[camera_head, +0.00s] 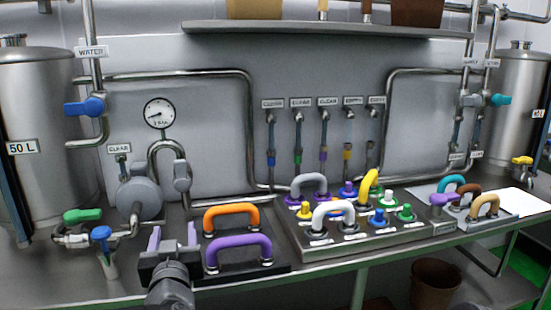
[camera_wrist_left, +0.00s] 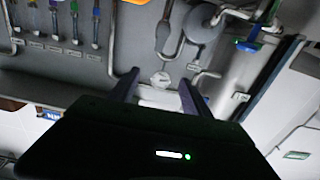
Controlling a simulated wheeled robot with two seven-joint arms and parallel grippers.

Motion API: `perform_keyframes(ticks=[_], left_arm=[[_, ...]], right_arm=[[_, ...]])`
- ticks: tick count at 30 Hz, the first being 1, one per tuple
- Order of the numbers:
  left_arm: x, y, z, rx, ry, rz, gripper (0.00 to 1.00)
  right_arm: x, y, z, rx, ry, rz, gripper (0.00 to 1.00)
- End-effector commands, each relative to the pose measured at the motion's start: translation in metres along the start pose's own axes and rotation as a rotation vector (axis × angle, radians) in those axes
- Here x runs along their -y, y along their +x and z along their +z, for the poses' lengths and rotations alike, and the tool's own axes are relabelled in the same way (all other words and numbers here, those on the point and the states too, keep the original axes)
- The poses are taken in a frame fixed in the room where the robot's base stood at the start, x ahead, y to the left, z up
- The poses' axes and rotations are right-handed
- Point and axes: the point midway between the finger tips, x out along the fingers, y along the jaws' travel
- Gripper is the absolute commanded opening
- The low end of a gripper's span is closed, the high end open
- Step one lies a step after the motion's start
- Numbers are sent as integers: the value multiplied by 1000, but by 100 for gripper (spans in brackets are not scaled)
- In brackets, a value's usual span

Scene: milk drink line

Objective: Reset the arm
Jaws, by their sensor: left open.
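My left gripper (camera_head: 173,236) is in the lower left of the camera_head view, above the front of the steel table. Its two purple-grey fingers point up and stand apart, with nothing between them. In the left wrist view the gripper (camera_wrist_left: 158,88) is also open and empty, and the scene there looks turned upside down. My right gripper is in neither view.
An orange handle (camera_head: 231,215) and a purple handle (camera_head: 239,250) stand just right of the gripper. A blue-handled valve (camera_head: 101,234) is close on its left. A panel (camera_head: 385,240) of coloured handles and knobs fills the middle. A steel tank (camera_head: 40,130) stands left.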

Motion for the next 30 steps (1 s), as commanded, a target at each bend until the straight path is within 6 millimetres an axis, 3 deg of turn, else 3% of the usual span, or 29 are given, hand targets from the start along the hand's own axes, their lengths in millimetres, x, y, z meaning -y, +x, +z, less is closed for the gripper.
perform_keyframes(ticks=[5, 11, 17, 20, 23, 26, 30], left_arm=[[-15, -1, 8, 31, -98, 60, 56], [-53, -11, 30, 95, -152, 182, 56], [-90, -25, 87, 234, -156, 292, 56], [-104, -36, 131, 340, -147, 338, 56], [-114, -54, 189, 484, -133, 378, 56], [-116, -85, 263, 675, -117, 408, 56], [-104, -149, 361, 964, -103, 422, 56]], right_arm=[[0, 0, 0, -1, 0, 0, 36], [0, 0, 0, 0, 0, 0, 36], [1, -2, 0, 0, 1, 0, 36], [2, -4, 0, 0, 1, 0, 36], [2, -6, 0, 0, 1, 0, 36], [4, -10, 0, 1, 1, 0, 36], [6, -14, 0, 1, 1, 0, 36]])
